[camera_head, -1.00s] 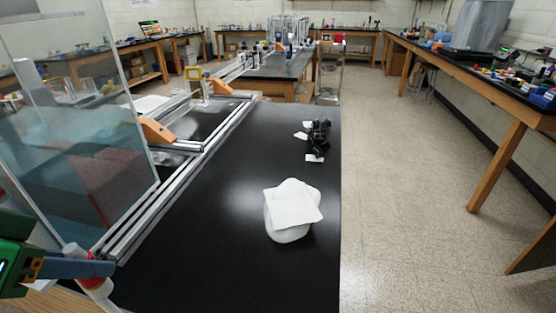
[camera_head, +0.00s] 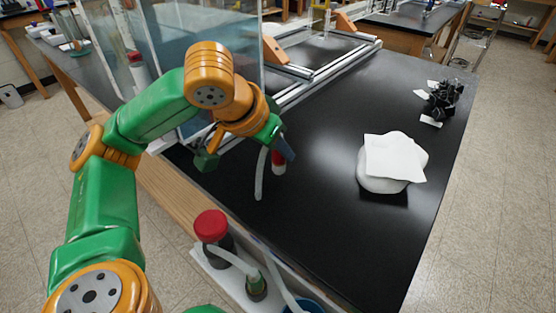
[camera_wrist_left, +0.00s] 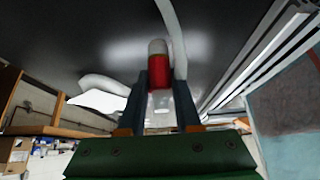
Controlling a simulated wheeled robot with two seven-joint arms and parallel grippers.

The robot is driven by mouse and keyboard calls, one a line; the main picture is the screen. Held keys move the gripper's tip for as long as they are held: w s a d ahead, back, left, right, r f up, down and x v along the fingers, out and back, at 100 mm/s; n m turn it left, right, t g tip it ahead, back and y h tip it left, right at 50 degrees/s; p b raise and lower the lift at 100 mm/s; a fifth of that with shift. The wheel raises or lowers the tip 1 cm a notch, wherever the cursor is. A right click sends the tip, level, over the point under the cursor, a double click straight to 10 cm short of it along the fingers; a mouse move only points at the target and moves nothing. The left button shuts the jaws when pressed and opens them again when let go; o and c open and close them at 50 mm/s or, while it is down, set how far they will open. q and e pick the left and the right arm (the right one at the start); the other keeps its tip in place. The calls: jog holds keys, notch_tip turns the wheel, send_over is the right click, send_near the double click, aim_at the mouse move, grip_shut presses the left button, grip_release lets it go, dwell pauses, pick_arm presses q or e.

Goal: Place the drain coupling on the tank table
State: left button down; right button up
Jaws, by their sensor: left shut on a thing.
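The drain coupling, a small red and white cylinder (camera_head: 278,161), is held between the fingers of my left gripper (camera_head: 283,147). It shows red with a white end in the left wrist view (camera_wrist_left: 158,68), between both dark fingers. A pale hose (camera_head: 261,174) runs beside it and lies or hangs at the table. The black tank table (camera_head: 310,210) lies under the gripper. I cannot tell whether the coupling touches the tabletop. My right gripper is not in view.
The clear tank (camera_head: 225,50) and aluminium rails (camera_head: 330,68) stand behind my left gripper. A white rounded object with a sheet on top (camera_head: 392,162) and black parts (camera_head: 442,100) sit to the right.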

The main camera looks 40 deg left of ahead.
pick_arm(q)
notch_tip(320, 180, down, 2)
jog(key=shift+f, duration=0.25)
jog(key=shift+d+r, duration=0.1)
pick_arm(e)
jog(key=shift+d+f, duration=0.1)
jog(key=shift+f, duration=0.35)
pick_arm(q)
jog(key=c, duration=1)
grip_release()
jog(key=shift+f, duration=0.2)
jog(key=shift+c, duration=0.2)
jog(key=o, duration=0.4)
jog(key=shift+o, duration=0.2)
jog(key=p+v, duration=0.3)
jog(key=v, duration=0.9)
jog(key=shift+r, duration=0.25)
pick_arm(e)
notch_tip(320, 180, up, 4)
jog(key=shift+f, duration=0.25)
